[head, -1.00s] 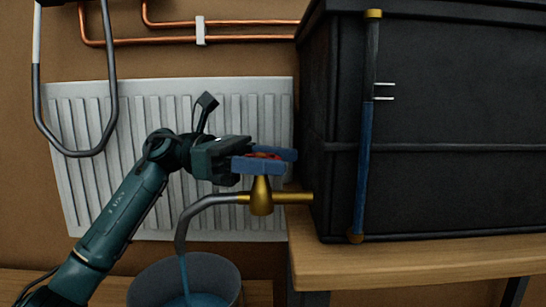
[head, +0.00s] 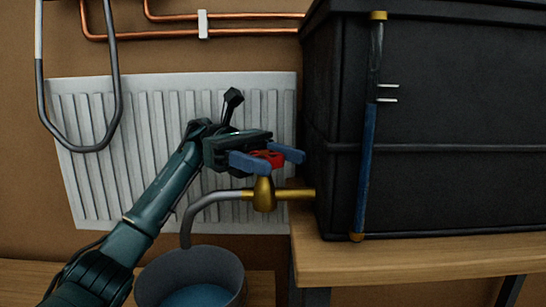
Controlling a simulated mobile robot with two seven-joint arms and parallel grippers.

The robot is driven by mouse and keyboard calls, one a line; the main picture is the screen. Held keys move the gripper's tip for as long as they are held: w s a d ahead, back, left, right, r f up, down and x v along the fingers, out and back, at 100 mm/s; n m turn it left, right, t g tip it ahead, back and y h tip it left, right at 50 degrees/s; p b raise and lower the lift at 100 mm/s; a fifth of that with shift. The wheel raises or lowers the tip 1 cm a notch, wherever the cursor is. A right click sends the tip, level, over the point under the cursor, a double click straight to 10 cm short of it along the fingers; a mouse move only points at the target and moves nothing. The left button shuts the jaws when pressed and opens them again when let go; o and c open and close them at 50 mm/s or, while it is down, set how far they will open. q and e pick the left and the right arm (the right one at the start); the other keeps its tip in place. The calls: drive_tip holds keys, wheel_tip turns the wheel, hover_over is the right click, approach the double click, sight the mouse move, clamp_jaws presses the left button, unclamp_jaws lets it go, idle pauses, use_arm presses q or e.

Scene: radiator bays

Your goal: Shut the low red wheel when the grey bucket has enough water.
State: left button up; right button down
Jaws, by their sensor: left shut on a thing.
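The red wheel (head: 267,157) sits on top of a brass valve (head: 264,194) low on the black tank. My left gripper (head: 267,160) is shut on the wheel, with one blue finger on each side, partly hiding it. A grey spout (head: 203,202) curves from the valve down toward the grey bucket (head: 228,262). Blue water (head: 200,296) shows inside the bucket, whose lower part is cut off by the frame. No stream is visible below the spout mouth. My right gripper is not in view.
The black tank (head: 450,190) stands on a wooden bench (head: 420,262). Its sight tube (head: 366,160) shows blue to just below two white marks. A white radiator (head: 150,110) is behind my arm. Copper pipes (head: 250,32) and a grey hose (head: 115,70) are above.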

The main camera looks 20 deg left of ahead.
sight(273, 157)
use_arm(q)
drive_tip(key=shift+f, duration=0.15)
drive_tip(key=o, duration=1)
wheel_tip(273, 157, up, 10)
drive_tip(key=shift+r, duration=0.1)
